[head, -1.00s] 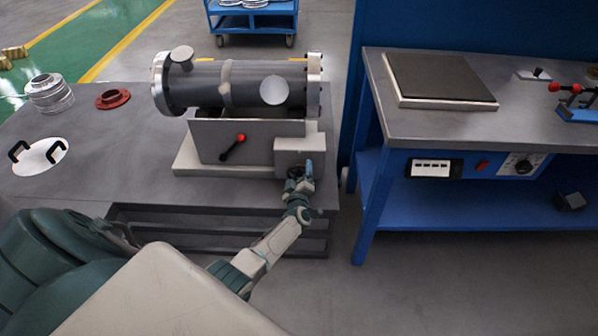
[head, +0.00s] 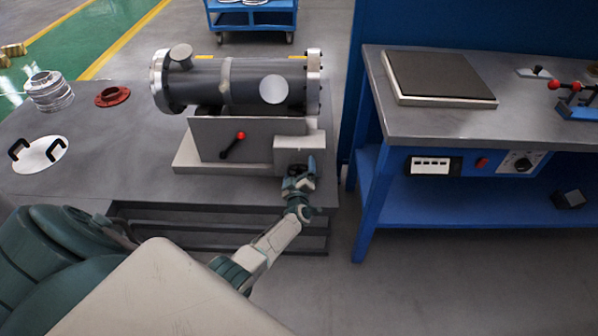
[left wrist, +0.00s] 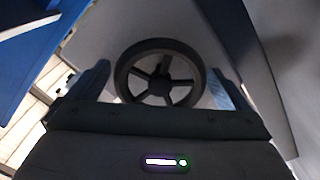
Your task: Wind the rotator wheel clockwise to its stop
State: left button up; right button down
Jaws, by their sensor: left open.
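The rotator wheel (left wrist: 160,72) is a dark spoked handwheel in the left wrist view. It sits between the two fingers of my left gripper (left wrist: 160,88), which is open with a finger on each side; there looks to be a gap on both sides. In the head view my left gripper (head: 299,178) is at the front of the grey gearbox (head: 300,150) and mostly hides the wheel. The dark flanged shell (head: 245,85) lies horizontally above the rotator base (head: 205,135). My right gripper is not in view.
A lever with a red knob (head: 240,136) is on the base front, left of the gearbox. The grey table (head: 100,185) also holds a handled lid (head: 40,155), a red ring (head: 112,96) and a clear-looking part (head: 48,92). A blue workbench (head: 368,205) stands close on the right.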

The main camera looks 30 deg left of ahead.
pick_arm(q)
jog(key=shift+s+d, duration=0.25)
jog(key=shift+s, duration=0.2)
jog(key=p+v, duration=0.2)
jog(key=v, duration=0.7)
jog(key=shift+s+d, duration=0.3)
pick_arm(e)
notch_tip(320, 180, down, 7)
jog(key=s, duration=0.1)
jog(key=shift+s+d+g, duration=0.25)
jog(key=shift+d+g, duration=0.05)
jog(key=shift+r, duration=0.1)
